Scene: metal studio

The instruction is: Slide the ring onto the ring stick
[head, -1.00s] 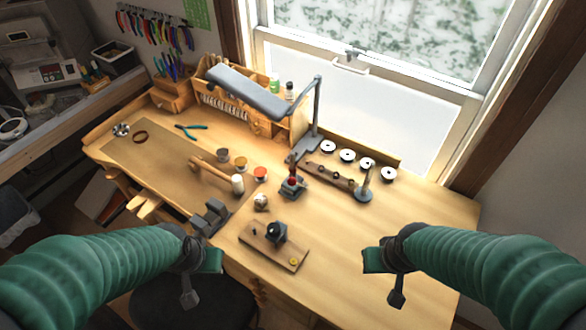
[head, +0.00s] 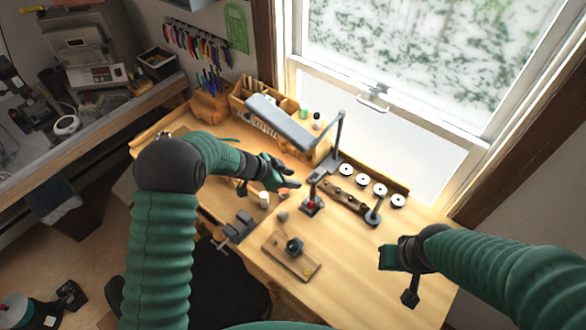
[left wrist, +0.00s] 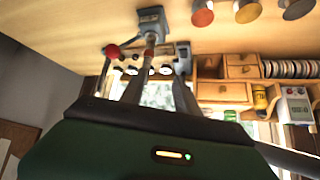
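A grey tapered upright stick on a round base, which looks like the ring stick (head: 374,212), stands on the bench right of the dark wooden strip (head: 342,195). I cannot make out the ring for certain; small pieces sit on that strip. My left gripper (head: 293,180) is over the middle of the bench, open and empty, pointing right toward a small grey vise (head: 313,207) with a red part. The vise also shows upside down in the left wrist view (left wrist: 150,20), beyond the two spread fingers (left wrist: 155,95). My right gripper (head: 387,257) hangs above the front right of the bench; its fingers are unclear.
A desk lamp (head: 285,122) arches over the back. Several white discs (head: 379,190) line the back edge. A wooden block with a dark knob (head: 291,256) lies at the front, near a dark clamp (head: 238,229). The right bench surface is clear.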

